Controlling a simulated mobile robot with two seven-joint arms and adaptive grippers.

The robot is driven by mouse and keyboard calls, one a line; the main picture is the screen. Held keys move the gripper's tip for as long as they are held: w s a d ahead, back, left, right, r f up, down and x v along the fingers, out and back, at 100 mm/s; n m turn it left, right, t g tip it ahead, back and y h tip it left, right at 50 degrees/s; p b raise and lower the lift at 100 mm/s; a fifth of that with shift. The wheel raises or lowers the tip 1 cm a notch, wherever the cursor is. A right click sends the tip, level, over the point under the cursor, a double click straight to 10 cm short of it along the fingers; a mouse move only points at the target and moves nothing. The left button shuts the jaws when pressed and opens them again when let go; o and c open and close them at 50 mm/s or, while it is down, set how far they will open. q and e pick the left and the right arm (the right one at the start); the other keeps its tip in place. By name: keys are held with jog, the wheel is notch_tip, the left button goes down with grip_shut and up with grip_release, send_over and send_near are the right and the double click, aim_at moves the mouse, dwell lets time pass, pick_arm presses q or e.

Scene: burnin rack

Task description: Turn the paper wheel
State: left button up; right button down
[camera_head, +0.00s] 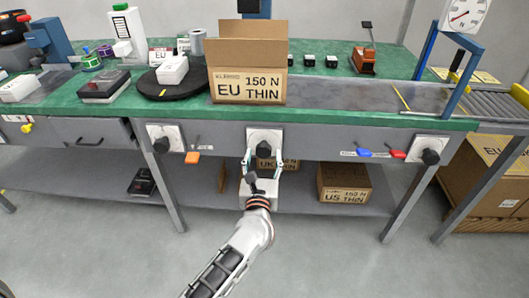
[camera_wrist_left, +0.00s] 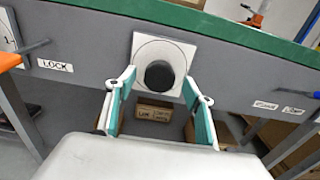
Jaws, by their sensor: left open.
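A black round knob (camera_wrist_left: 159,75) on a white square plate (camera_wrist_left: 176,50) is on the bench's front panel; I take it to be the paper wheel. In the head view its plate (camera_head: 265,135) sits at the middle of the panel, and the knob is partly hidden by my gripper. My left gripper (camera_head: 264,163) is open in front of this knob. In the left wrist view its two teal-padded fingers (camera_wrist_left: 158,92) stand either side of the knob's lower part, with nothing held. I cannot tell whether they touch it. My right gripper is not in view.
Other knobs sit on the panel at left (camera_head: 164,138) and right (camera_head: 430,156). An open EU box (camera_head: 249,70) stands on the bench (camera_head: 330,118). A US box (camera_head: 343,183) is on the lower shelf.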

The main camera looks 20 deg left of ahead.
aim_at(263, 153)
pick_arm(q)
jog(key=shift+x, duration=1.1)
jog(key=shift+w+a, duration=0.2)
jog(key=shift+w, duration=0.2)
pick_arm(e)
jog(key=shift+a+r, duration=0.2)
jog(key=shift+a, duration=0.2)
pick_arm(q)
jog(key=c, duration=1.1)
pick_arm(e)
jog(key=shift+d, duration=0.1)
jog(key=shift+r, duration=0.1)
